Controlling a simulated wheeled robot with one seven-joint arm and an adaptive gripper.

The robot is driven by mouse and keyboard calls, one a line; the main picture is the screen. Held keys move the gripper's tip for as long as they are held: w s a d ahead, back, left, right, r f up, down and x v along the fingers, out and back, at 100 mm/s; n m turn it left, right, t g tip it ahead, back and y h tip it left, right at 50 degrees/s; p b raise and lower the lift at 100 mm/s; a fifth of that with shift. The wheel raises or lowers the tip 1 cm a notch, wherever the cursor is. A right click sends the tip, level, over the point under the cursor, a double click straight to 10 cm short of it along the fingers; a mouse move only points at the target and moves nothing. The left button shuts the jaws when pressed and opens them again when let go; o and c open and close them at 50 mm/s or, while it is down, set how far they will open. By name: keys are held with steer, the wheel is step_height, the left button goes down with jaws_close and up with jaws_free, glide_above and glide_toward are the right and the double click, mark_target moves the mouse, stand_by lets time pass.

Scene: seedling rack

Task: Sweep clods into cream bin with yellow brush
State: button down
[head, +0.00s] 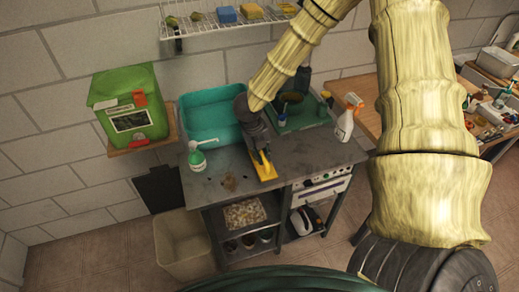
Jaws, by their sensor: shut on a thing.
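My gripper (258,148) is above the grey counter, shut on the yellow brush (266,171). The brush points down at the counter toward its front edge; whether it touches the top I cannot tell. Small brown clods (229,183) lie on the counter to the left of the brush, near the front edge. The cream bin (184,257) stands open on the floor below, in front of the counter's left end. No clods can be made out inside it.
A white pump bottle (196,158) with a green label stands left of the clods. A teal basin (212,132) is behind, and a white spray bottle (345,124) stands to the right. A green box (131,108) sits on a wall shelf. Counter between brush and clods is clear.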

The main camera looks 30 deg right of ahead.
step_height(320, 180, down, 5)
steer(key=b, duration=0.3)
steer(key=shift+w+f+b, duration=0.1)
steer(key=shift+f+b, duration=0.1)
steer(key=shift+b, duration=0.15)
steer(key=w+a, duration=0.3)
steer(key=a, duration=1.2)
steer(key=w+a, duration=0.4)
steer(key=a, duration=1.1)
steer(key=shift+r, duration=0.2)
steer(key=shift+d+r+p, duration=0.1)
steer(key=shift+p, duration=0.2)
step_height(320, 180, up, 7)
steer(key=d+p, duration=0.3)
steer(key=p, duration=0.2)
steer(key=shift+s, duration=0.4)
